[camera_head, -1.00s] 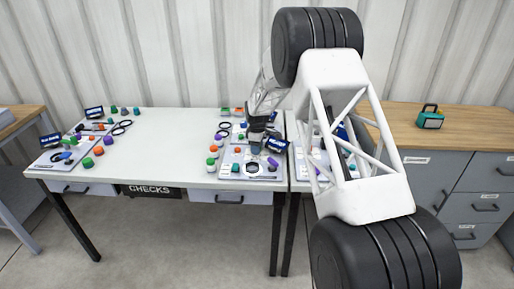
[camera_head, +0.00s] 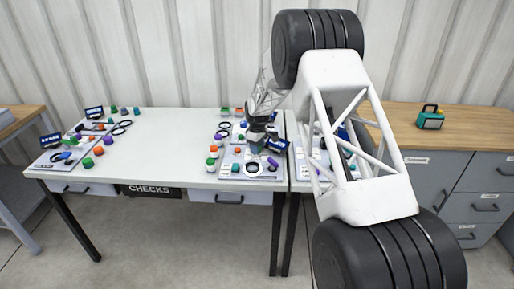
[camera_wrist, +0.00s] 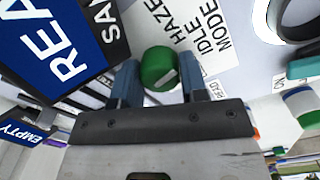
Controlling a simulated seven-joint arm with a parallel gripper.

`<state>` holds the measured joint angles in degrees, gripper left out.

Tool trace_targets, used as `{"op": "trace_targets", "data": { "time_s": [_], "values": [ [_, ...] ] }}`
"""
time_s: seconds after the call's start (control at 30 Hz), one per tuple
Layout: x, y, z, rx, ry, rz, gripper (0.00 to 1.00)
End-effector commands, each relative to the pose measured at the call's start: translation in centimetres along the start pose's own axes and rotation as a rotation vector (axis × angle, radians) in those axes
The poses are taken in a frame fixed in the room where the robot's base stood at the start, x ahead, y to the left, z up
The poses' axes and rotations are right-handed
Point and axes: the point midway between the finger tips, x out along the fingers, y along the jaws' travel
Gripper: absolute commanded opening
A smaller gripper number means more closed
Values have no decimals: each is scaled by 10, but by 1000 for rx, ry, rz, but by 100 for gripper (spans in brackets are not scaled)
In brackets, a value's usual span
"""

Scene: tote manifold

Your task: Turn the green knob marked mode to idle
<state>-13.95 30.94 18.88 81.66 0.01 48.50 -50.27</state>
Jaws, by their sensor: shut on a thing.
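The green knob (camera_wrist: 158,67) sits between the two blue fingers of my gripper (camera_wrist: 159,74) in the wrist view, and the gripper is shut on it. A white line on the knob's face slants from lower left to upper right. A white label (camera_wrist: 205,38) beside it reads MODE, IDLE and HAZE, with its top partly cut off by the frame.
A blue-and-black display (camera_wrist: 75,40) stands close to the left finger. A dark ring (camera_wrist: 290,18) and a teal part (camera_wrist: 305,66) lie to the right. Other panels with colored knobs (camera_head: 88,162) are on the table's left; the table's middle (camera_head: 165,150) is clear.

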Motion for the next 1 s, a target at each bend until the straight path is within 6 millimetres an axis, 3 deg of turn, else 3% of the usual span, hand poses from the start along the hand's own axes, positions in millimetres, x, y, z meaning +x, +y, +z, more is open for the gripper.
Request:
{"op": "trace_targets", "data": {
  "time_s": [0.17, 0.2, 0.33, 0.77, 1.0],
  "values": [
    [0, 0, 1, -1, -1, -1, 16],
    [0, 0, 1, -1, -1, -1, 46],
    [0, 0, 1, -1, -1, 0, 66],
    [-4, 0, 0, -2, 0, 0, 66],
    [-27, 0, 0, -2, 1, 2, 66]
  ]
}}
